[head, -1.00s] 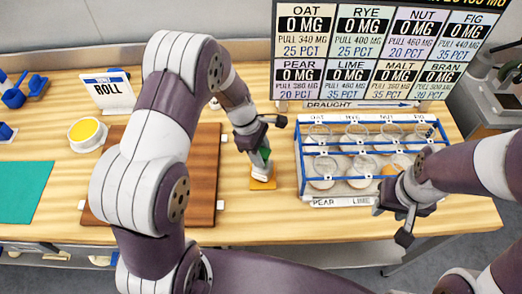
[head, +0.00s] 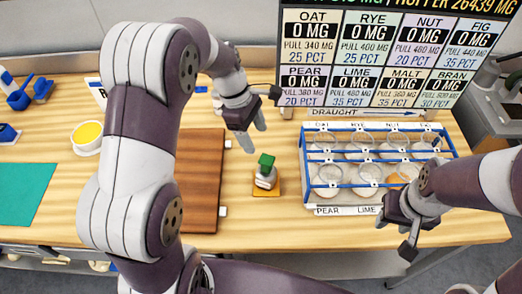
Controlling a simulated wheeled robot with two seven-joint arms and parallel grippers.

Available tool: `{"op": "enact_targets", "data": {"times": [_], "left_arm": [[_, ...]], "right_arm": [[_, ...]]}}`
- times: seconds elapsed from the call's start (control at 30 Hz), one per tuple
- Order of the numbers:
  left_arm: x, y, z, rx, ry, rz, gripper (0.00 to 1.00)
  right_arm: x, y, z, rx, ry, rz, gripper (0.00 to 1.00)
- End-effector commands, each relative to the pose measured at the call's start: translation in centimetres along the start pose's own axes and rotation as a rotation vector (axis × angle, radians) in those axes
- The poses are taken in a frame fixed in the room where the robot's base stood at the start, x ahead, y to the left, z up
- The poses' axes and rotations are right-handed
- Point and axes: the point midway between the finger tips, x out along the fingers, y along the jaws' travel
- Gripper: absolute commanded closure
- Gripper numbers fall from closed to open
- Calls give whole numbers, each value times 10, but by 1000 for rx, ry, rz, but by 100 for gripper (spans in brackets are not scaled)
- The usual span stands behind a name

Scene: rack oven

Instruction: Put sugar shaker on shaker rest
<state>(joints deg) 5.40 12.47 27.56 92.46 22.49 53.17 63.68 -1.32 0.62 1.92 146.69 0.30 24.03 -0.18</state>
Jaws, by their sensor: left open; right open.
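The sugar shaker (head: 265,180), a small pale body with a green top, stands on the orange shaker rest (head: 268,193) on the wooden bench. It looks upright, with nothing holding it. My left gripper (head: 268,110) is open and empty, above and behind the shaker, apart from it. My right gripper (head: 395,235) is open and empty at the front of the rack, on the right.
A blue-railed rack (head: 303,160) of round glass dishes stands right of the shaker, under a display board (head: 375,55). A brown board (head: 205,190) lies to the left, partly behind my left arm. A yellow-filled bowl (head: 87,135) and a teal mat (head: 28,190) are farther left.

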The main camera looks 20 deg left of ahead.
Motion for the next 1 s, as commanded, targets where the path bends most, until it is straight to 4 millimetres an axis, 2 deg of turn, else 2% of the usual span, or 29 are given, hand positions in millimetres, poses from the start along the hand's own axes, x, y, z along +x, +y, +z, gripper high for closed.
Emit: {"op": "enact_targets", "data": {"times": [0.03,0.13,0.23,0.5,0.6,0.7,1.0], "left_arm": [[-10,0,1,-1,0,0,32],[-19,-2,0,16,5,-2,32],[-20,-20,0,192,60,-6,32],[-11,-116,-4,1181,300,-101,32],[-7,-136,-4,1399,337,-135,32],[-6,-144,-4,1484,349,-149,32],[-6,-144,-4,1487,347,-151,32]], "right_arm": [[-6,0,-1,0,0,0,57],[-8,0,-1,0,1,0,57],[-8,0,-1,0,1,0,57],[-8,0,-1,0,1,0,57],[-8,0,-1,0,1,0,57],[-8,0,-1,0,1,0,57],[-8,0,-1,0,1,0,57]]}}
